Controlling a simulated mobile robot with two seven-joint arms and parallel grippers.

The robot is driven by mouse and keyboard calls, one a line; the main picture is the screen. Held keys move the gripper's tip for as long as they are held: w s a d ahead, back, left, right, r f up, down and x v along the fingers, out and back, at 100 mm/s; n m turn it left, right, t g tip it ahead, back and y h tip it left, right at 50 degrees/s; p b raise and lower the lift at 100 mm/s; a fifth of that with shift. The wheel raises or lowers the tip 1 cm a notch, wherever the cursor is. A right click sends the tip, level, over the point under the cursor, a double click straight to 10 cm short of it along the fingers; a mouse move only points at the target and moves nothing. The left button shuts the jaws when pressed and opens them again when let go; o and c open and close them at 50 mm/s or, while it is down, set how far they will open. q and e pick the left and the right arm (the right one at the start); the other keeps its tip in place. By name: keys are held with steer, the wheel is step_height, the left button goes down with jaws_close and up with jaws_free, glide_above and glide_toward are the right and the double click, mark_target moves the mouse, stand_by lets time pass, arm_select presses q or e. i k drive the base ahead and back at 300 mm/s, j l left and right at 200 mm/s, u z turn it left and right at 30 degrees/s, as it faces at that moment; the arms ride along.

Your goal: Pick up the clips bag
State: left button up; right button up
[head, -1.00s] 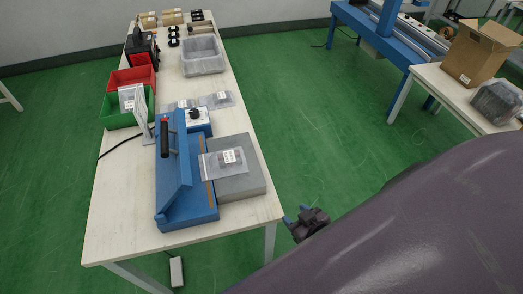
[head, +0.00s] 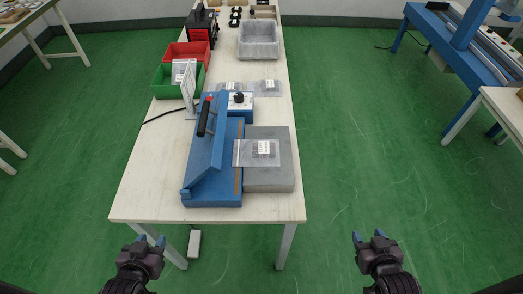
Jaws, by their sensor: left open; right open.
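A clear clips bag (head: 258,153) with a white label and dark contents lies across the grey block (head: 270,178) and the edge of the blue sealing machine (head: 213,190). More clear bags (head: 266,87) lie on the table behind the machine; I cannot tell what they hold. My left gripper (head: 151,241) is open and empty, in front of the table's near left corner. My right gripper (head: 370,238) is open and empty, to the right of the table's near edge, over the green floor.
The white table (head: 140,190) also holds a green bin (head: 166,92), a red bin (head: 176,56), a grey tray (head: 243,52) and a black-red device (head: 201,22). The green floor (head: 350,160) right of the table is clear. A blue machine (head: 465,75) stands at the right.

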mark_target(247, 153)
steer(key=k, duration=0.85)
steer(key=k+u, duration=0.2)
steer(key=u, duration=0.25)
steer(key=k+j+u, duration=0.1)
steer(key=u, duration=0.3)
steer(key=l+u, duration=0.1)
steer(key=u, duration=1.25)
steer(key=k+l, duration=0.1)
steer(key=l, duration=0.85)
steer(key=k+l, duration=0.15)
steer(key=l, duration=0.35)
steer(key=k+l, duration=0.1)
steer(key=l, duration=0.85)
steer(key=k+l, duration=0.15)
steer(key=l, duration=0.3)
